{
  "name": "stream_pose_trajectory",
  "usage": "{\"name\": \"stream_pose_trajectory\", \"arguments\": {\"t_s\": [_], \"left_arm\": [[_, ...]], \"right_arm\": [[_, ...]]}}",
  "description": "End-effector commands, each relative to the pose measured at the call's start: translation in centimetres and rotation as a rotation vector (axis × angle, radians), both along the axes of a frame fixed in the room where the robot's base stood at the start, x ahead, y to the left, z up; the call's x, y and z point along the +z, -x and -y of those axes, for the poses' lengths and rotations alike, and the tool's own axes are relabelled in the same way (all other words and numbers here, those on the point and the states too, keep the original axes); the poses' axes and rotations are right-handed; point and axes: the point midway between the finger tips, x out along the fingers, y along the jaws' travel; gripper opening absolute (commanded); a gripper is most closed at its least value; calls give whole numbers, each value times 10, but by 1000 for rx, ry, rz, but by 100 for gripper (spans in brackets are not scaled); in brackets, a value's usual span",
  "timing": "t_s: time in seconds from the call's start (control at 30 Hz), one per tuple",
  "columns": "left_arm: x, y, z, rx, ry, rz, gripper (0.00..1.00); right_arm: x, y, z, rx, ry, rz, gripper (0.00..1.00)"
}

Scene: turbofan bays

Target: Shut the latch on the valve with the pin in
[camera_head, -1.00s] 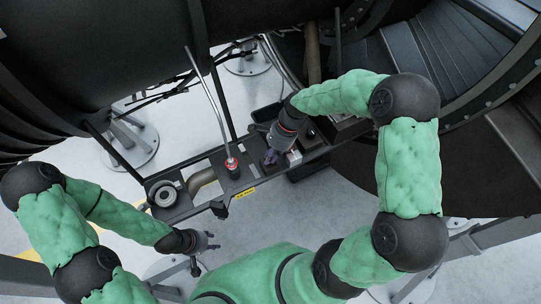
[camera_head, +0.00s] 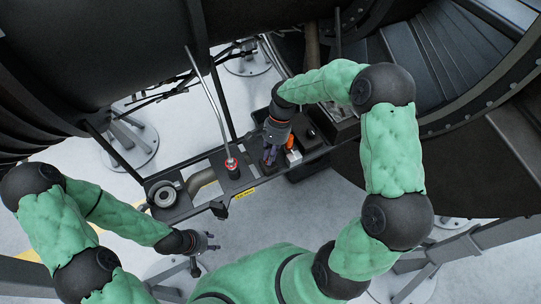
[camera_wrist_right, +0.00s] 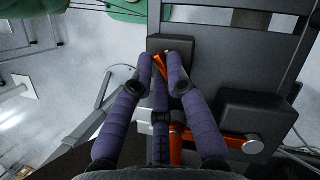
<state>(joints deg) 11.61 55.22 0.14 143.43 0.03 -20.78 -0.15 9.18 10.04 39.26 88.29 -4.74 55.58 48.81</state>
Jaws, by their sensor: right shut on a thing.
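My right gripper (camera_head: 270,156) is over the dark panel beside the engine in the head view. Its purple fingers (camera_wrist_right: 165,66) are closed around the upper end of an orange lever (camera_wrist_right: 178,59) in the right wrist view. More orange shows lower down (camera_wrist_right: 180,135), running right to a silver round end. I take the orange part to be the latch. In the head view an orange piece (camera_head: 290,141) stands just right of the fingers. The fingers partly hide the latch, and I cannot make out a pin. My left gripper (camera_head: 210,241) is empty, fingers apart, left of the panel's front edge.
A silver rod stands in a red-ringed post (camera_head: 232,163) left of my right gripper. A round grey fitting (camera_head: 165,194) is at the panel's left end. The floor in front is clear.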

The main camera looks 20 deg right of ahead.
Motion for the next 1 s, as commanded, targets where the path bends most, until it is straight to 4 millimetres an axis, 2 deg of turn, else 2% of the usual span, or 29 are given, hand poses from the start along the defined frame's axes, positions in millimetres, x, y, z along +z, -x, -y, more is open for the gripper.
{"name": "stream_pose_trajectory", "arguments": {"t_s": [0.6,1.0], "left_arm": [[-8,0,0,0,0,0,40],[-12,0,0,0,0,0,40]], "right_arm": [[0,-4,-2,587,1,2,0],[1,-6,-3,884,2,2,0]]}}
